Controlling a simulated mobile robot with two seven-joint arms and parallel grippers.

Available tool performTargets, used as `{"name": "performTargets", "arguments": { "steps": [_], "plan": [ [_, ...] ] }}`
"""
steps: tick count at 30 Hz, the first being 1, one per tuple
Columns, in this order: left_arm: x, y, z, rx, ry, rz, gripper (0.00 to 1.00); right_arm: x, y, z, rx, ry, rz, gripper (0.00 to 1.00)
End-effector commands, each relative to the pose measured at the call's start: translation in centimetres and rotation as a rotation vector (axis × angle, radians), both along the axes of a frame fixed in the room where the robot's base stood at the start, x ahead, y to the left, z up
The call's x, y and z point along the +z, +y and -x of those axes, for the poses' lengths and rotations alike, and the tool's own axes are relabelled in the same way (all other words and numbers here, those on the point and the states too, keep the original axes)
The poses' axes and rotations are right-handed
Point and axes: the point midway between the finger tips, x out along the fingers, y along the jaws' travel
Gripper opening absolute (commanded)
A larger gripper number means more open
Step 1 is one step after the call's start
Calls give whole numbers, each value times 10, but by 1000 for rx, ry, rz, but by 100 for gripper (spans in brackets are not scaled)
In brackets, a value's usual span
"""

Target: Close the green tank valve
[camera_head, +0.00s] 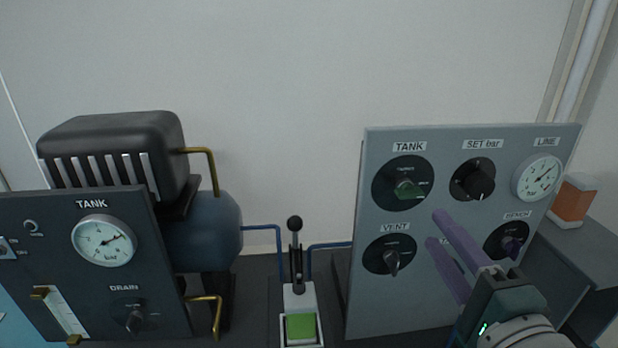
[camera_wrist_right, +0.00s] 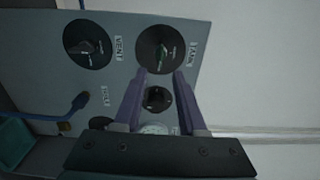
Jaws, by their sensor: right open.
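The green tank valve (camera_head: 408,187) is a green knob on a black round dial under the TANK label, at the upper left of the grey right-hand panel (camera_head: 400,300). In the head view its handle looks roughly level. My right gripper (camera_head: 434,228) is open and empty, with purple fingers, in front of the panel below and right of the valve. In the right wrist view the green knob (camera_wrist_right: 161,52) shows just beyond the fingertips of the right gripper (camera_wrist_right: 162,75). The fingers look apart from it. My left gripper is not in view.
The VENT knob (camera_head: 391,260) is below the tank valve, the SET bar knob (camera_head: 477,182) to its right, and the LINE gauge (camera_head: 538,178) farther right. A black-knobbed lever (camera_head: 295,225) stands left of the panel. A compressor (camera_head: 115,150) and dark panel (camera_head: 60,225) are at left.

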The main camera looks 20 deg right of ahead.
Motion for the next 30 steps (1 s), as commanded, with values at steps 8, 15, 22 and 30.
{"name": "performTargets", "arguments": {
  "steps": [8, 15, 22, 30],
  "plan": [
    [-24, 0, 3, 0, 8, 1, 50, -1, -12, -53, 1, -5, 2, 40],
    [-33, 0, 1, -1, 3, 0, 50, 0, -18, -80, 3, -1, 2, 40],
    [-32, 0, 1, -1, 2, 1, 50, 1, -19, -83, 3, 1, 4, 40],
    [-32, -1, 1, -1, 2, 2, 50, 1, -19, -83, 4, 1, 4, 20]
  ]
}}
